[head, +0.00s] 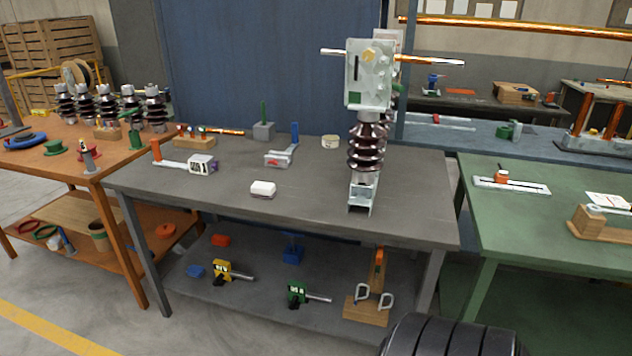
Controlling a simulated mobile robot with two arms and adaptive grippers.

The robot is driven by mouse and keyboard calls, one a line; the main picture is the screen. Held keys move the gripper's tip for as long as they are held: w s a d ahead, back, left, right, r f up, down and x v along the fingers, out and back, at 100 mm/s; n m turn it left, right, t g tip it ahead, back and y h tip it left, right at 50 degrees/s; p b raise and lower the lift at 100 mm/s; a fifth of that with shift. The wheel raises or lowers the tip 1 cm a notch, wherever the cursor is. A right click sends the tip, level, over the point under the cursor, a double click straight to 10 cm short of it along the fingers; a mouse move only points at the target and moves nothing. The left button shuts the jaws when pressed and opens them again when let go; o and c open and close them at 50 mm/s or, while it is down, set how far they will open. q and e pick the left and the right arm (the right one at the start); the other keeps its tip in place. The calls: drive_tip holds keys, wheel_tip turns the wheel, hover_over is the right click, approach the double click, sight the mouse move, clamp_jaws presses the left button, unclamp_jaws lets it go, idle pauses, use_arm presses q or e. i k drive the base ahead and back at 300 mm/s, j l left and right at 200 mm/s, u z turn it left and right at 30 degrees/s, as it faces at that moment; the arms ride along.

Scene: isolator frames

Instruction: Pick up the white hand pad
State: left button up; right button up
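A small white block-shaped pad (263,189), which looks like the white hand pad, lies on the grey table (225,203) near its front edge, left of the middle. It lies flat with clear table around it. Neither of my grippers shows in the head view.
A tall isolator (367,146) with brown ribs stands on the table to the right of the pad. A lower shelf (240,292) holds clamps.

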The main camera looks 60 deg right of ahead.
sight(259, 188)
drive_tip(key=z, duration=1.55)
